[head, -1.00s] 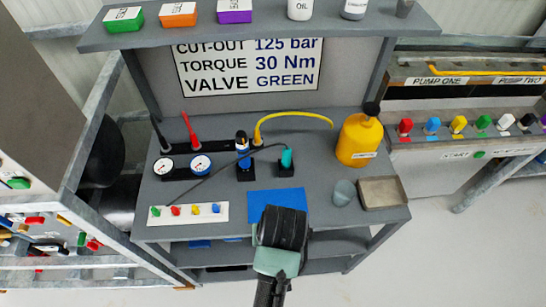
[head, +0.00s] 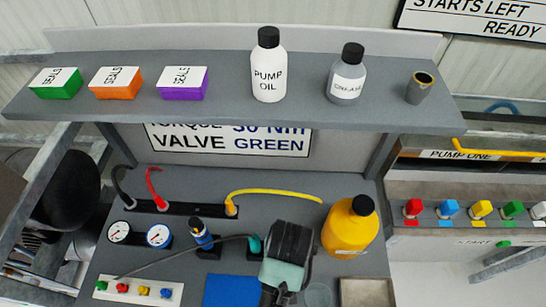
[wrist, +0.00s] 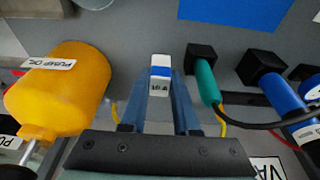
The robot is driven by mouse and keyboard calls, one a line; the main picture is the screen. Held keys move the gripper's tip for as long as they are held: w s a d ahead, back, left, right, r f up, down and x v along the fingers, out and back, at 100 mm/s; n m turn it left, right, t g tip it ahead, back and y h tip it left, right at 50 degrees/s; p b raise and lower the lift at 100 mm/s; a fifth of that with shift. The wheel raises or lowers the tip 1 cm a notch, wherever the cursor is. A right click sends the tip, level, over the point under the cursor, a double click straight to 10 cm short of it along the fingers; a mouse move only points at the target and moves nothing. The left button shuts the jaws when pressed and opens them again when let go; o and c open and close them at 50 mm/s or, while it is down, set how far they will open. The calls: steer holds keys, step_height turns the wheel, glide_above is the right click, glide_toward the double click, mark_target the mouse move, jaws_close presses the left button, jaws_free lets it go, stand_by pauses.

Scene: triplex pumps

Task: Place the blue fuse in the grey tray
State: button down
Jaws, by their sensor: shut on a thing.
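My gripper (wrist: 160,98) is shut on a small white fuse with a blue band (wrist: 160,73), held upright between the fingertips in the wrist view. The print on it is too small to read surely. In the head view my gripper's dark and green body (head: 287,255) is over the bench beside the teal plug, and hides the fingers and fuse. The grey tray (head: 366,292) lies at the bench's front right, right of my gripper, cut by the lower picture edge. The visible part of the tray looks empty.
The yellow oil can (head: 347,232) stands behind the tray. A shelf (head: 225,103) with boxes and bottles overhangs the back.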

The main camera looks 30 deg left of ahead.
steer(key=shift+s+d+x, duration=0.15)
steer(key=shift+s+x, duration=0.05)
steer(key=shift+x, duration=0.85)
steer(key=shift+s+d+x, duration=0.1)
steer(key=shift+s+x, duration=0.15)
steer(key=shift+x, duration=0.75)
steer(key=shift+s+d+x, duration=0.15)
steer(key=shift+s+x, duration=0.05)
steer(key=shift+x, duration=0.85)
steer(key=shift+f, duration=0.3)
steer(key=c, duration=0.7)
jaws_free()
steer(key=shift+o, duration=0.2)
